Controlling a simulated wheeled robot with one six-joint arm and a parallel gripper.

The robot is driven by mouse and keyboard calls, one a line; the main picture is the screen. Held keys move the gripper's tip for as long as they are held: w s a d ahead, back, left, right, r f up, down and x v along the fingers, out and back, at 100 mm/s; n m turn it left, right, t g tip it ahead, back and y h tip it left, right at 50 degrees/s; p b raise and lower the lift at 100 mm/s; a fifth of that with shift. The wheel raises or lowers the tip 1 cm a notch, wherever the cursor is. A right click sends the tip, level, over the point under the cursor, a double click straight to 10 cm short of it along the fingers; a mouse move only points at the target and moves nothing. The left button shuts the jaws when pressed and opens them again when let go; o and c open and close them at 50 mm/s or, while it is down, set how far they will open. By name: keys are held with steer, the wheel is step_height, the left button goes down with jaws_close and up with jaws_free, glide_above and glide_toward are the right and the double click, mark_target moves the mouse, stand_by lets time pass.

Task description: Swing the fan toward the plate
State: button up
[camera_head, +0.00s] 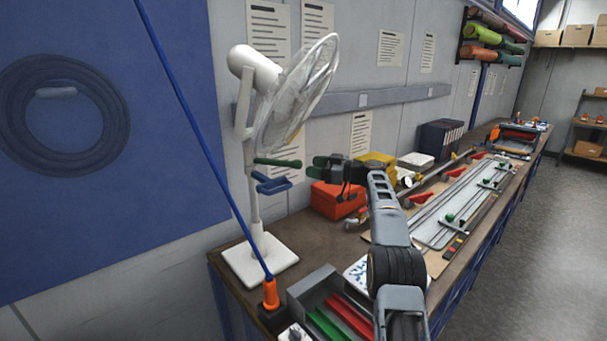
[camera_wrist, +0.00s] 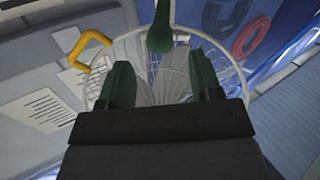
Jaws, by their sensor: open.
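The white fan (camera_head: 295,95) stands upright at the bench's near left end on a square white base (camera_head: 260,258). Its wire cage faces right and fills the middle of the wrist view (camera_wrist: 165,68). A green handle (camera_head: 278,162), a blue handle (camera_head: 272,186) and a yellow handle (camera_wrist: 88,48) show at the cage. My gripper (camera_head: 316,166) is open and empty, just right of the green and blue handles. In the wrist view a green handle (camera_wrist: 160,30) lies ahead, between the spread fingers. A white, blue-patterned flat piece (camera_head: 358,271), possibly the plate, is partly hidden by my arm.
A grey tray (camera_head: 312,288) with red and green pieces and an orange-based blue pole (camera_head: 270,292) are at the near end. Rails (camera_head: 455,208) cover the bench further right. The floor (camera_head: 535,220) right is clear.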

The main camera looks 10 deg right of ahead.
steer(key=b+v, duration=0.2)
steer(key=v, duration=0.6)
stand_by(0.4)
